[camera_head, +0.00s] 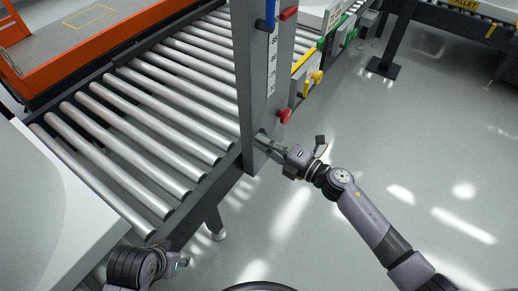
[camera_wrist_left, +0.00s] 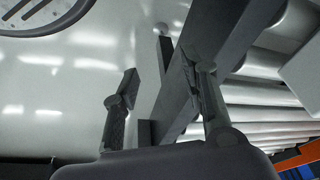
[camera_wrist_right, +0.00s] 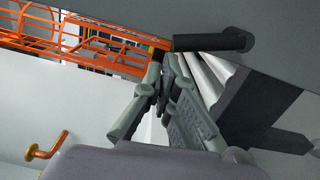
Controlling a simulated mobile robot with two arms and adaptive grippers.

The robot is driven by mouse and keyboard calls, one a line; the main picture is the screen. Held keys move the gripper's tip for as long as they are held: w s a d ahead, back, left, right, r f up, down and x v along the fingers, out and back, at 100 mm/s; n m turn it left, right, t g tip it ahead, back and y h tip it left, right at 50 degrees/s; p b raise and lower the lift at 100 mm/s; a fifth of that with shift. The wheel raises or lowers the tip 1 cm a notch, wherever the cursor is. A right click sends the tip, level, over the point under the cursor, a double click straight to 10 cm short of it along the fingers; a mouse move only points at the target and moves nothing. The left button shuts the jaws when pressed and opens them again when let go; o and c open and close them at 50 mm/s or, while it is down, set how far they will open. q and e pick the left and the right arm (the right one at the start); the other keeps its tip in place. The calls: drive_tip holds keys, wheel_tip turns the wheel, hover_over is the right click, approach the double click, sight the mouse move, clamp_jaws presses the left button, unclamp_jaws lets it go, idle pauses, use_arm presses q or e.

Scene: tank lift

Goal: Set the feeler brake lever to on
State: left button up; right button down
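A grey upright column (camera_head: 252,85) stands beside the roller conveyor and carries several handles. A black handle (camera_wrist_right: 212,42) sticks out from a grey surface in the right wrist view, just above the fingertips. No readable label tells me which handle is the feeler brake lever. My right gripper (camera_head: 262,140) is at the column's lower part, below a red knob (camera_head: 285,116). In the right wrist view its fingers (camera_wrist_right: 164,78) are drawn together, with nothing clearly held between them. My left gripper (camera_wrist_left: 163,82) is open and empty, low beside the conveyor frame.
The roller conveyor (camera_head: 150,105) runs along the left. A blue handle (camera_head: 270,12), a red handle (camera_head: 289,13) and a yellow knob (camera_head: 317,77) are higher or farther along. A pale box-like surface (camera_head: 60,215) fills the lower left. The floor (camera_head: 430,130) at right is clear.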

use_arm(q)
wheel_tip(320, 180, down, 15)
drive_tip(key=s+g+p, duration=0.1)
drive_tip(key=p, duration=0.2)
drive_tip(key=shift+p, duration=0.35)
use_arm(e)
drive_tip(key=shift+w+d+r+m, duration=0.35)
drive_tip(key=shift+w+m, duration=0.15)
drive_tip(key=shift+m, duration=0.35)
drive_tip(key=shift+w+d+r+m, duration=0.35)
drive_tip(key=shift+w+m, duration=0.15)
drive_tip(key=shift+m, duration=0.35)
use_arm(q)
drive_tip(key=shift+r, duration=0.1)
drive_tip(key=shift+s, duration=0.1)
